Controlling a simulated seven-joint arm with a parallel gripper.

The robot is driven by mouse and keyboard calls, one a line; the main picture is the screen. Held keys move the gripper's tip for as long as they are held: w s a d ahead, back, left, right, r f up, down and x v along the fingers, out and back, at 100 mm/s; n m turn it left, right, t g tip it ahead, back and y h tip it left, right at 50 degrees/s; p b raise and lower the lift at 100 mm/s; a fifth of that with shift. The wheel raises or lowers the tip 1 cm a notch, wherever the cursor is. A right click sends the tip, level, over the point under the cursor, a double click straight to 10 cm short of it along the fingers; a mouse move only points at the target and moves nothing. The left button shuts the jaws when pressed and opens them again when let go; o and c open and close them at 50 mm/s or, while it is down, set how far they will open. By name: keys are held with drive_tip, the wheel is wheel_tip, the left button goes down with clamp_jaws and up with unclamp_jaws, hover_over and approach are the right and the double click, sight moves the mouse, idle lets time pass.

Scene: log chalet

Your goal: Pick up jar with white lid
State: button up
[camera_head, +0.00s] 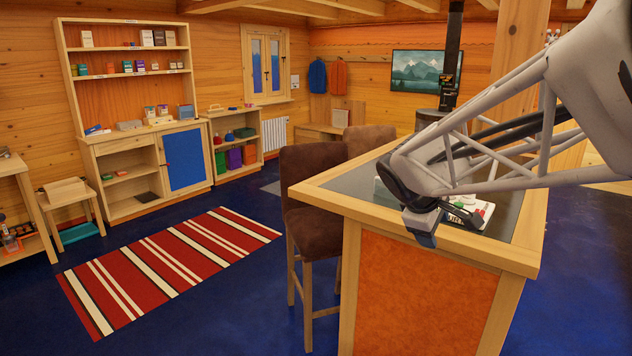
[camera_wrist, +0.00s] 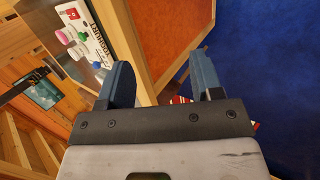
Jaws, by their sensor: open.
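I cannot pick out a jar with a white lid for certain. In the wrist view a small white round-topped item (camera_wrist: 76,52) stands on the counter beside a pink-topped item (camera_wrist: 63,36) and a green-topped one (camera_wrist: 82,37); one of these may be a jar. In the head view my arm hides most of this group. My gripper (camera_head: 424,226) is at the counter's front edge, in front of the group. In the wrist view its blue fingers (camera_wrist: 160,62) are spread, with nothing between them.
A white yoghurt carton (camera_wrist: 96,32) lies close to the small items on the counter (camera_head: 340,190). Brown bar chairs (camera_head: 318,190) stand along its left side. A shelf unit (camera_head: 125,75) with small goods is at the back left. The striped rug (camera_head: 170,260) area is clear.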

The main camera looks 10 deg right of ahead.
drive_tip(key=w+d+f+n+t+h, duration=0.1)
drive_tip(key=w+d+n, duration=0.4)
drive_tip(key=w, duration=0.6)
drive_tip(key=w+d+f+n+t+h, duration=0.1)
drive_tip(key=w+d+n+h, duration=0.2)
drive_tip(key=w+d+n, duration=0.2)
drive_tip(key=w+d+f+n+t+h, duration=0.1)
drive_tip(key=w+d+n, duration=0.4)
drive_tip(key=w+d, duration=0.5)
drive_tip(key=shift+w+d+f+h, duration=0.1)
drive_tip(key=shift+w+h, duration=0.1)
drive_tip(key=shift+w, duration=2.2)
drive_tip(key=shift+w+d+f+h, duration=0.1)
drive_tip(key=shift+w+h, duration=0.1)
drive_tip(key=shift+w, duration=2.15)
drive_tip(key=shift+w+d+f+n, duration=0.2)
drive_tip(key=shift+w+d+n, duration=0.05)
drive_tip(key=shift+w+n, duration=0.2)
drive_tip(key=shift+d, duration=0.15)
drive_tip(key=shift+x, duration=1.2)
drive_tip(key=shift+x, duration=2.6)
drive_tip(key=shift+w+f, duration=0.1)
